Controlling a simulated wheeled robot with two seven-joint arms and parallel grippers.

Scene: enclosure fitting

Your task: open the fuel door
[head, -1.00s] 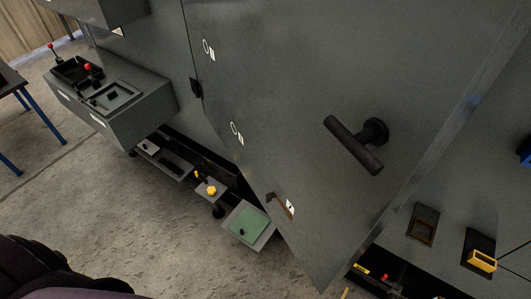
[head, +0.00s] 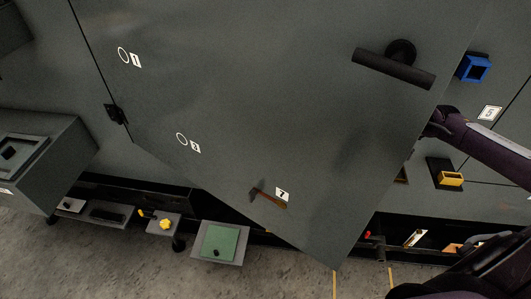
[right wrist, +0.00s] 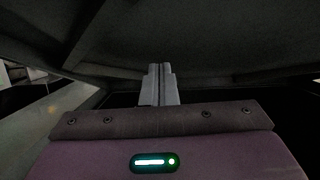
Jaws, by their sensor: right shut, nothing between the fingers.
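A large grey door (head: 270,120) fills the middle of the head view, hinged on the left at a black hinge (head: 115,114). It stands swung out from the grey enclosure, its lower edge angled away from the body. A black bar handle (head: 395,68) is on its upper right face. No readable label tells whether this is the fuel door. My right arm reaches in from the right to the door's free edge; its gripper is hidden behind the door there. In the right wrist view my right gripper (right wrist: 160,85) is shut and empty, under a dark panel. My left gripper is not in view.
Right of the door are a blue square socket (head: 475,68) and a yellow one (head: 451,179) on the enclosure. Below are a green plate (head: 219,241), a yellow knob (head: 165,224) and a grey box (head: 45,160) jutting out at left. Open concrete floor lies in front.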

